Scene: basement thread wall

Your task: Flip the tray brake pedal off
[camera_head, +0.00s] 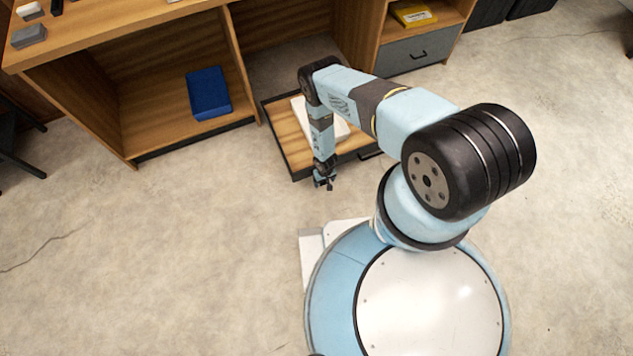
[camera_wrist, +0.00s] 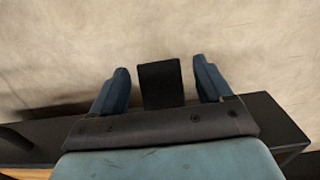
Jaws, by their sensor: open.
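The low tray (camera_head: 283,122) has a wooden bed and a dark frame, and its dark front edge (camera_wrist: 277,127) crosses the wrist view. My gripper (camera_head: 324,184) points down at the tray's front edge. In the wrist view my gripper (camera_wrist: 160,68) is open, with one blue finger on each side of a flat black tab, which looks like the brake pedal (camera_wrist: 161,85). Gaps show between the tab and both fingers. My gripper's palm hides the tab's base. The pedal's tilt cannot be told, and it is not distinct in the head view.
A white item (camera_head: 341,128) lies on the tray, partly behind my arm. A dark handle (camera_head: 370,154) sits on the tray's front right. A wooden bench (camera_head: 105,105) with a blue bin (camera_head: 208,93) stands behind. The concrete floor (camera_head: 190,240) in front is clear.

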